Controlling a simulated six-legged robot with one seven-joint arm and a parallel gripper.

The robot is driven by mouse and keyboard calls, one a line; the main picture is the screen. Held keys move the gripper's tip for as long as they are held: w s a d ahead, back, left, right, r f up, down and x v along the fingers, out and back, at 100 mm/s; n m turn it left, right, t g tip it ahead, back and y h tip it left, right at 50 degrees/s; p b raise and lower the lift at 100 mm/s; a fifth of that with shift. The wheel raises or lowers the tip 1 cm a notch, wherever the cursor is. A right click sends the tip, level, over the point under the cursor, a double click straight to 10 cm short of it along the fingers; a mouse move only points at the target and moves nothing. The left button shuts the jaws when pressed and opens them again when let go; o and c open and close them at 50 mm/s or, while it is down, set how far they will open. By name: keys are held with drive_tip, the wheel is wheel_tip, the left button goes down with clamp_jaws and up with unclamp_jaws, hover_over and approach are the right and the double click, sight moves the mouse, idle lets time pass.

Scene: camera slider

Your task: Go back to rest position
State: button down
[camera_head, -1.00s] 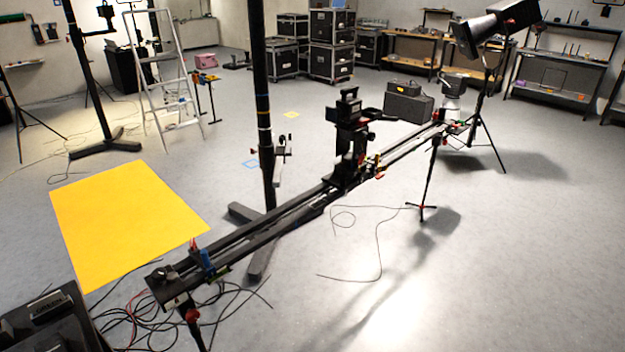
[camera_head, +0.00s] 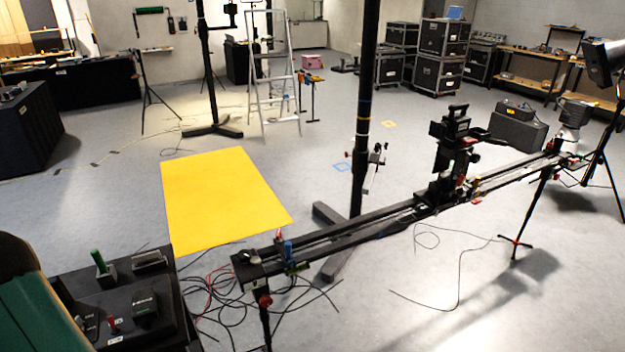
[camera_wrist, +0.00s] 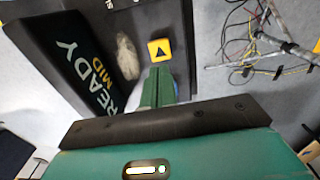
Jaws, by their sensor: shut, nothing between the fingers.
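My gripper (camera_wrist: 158,88) shows in the wrist view as green fingers held together, with nothing seen between them. It is over or near a dark console. A black panel (camera_wrist: 75,65) lettered "READY MID" lies to its left, and a yellow block with a black triangle (camera_wrist: 160,49) is just beyond the fingertips. I cannot tell whether the fingers touch it. In the head view, a black console (camera_head: 165,292) stands at lower left, with an upright green handle (camera_head: 99,260) and a red switch (camera_head: 113,324). The fingers cannot be made out there.
A long camera slider (camera_head: 350,235) on stands runs across the middle to the right. A black pole (camera_head: 364,110) rises behind it. Cables (camera_head: 215,290) lie by its near end. A yellow mat (camera_head: 225,200) lies on open floor; a ladder (camera_head: 275,85) stands behind.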

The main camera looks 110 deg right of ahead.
drive_tip(key=w+a+r+t+h, duration=0.1)
drive_tip(key=a+r, duration=0.7)
drive_tip(key=a, duration=0.6)
drive_tip(key=w+a+r+t+h, duration=0.1)
drive_tip(key=a+r, duration=0.7)
drive_tip(key=a, duration=0.6)
drive_tip(key=s+a+t+y, duration=0.1)
drive_tip(key=s+a, duration=0.7)
drive_tip(key=a, duration=0.2)
drive_tip(key=s+a+m+t+y, duration=0.1)
drive_tip(key=s+a+t, duration=0.1)
drive_tip(key=s+a, duration=0.6)
drive_tip(key=a, duration=0.2)
drive_tip(key=shift+a+r+t, duration=0.3)
drive_tip(key=shift+a+r, duration=0.05)
drive_tip(key=shift+r, duration=0.05)
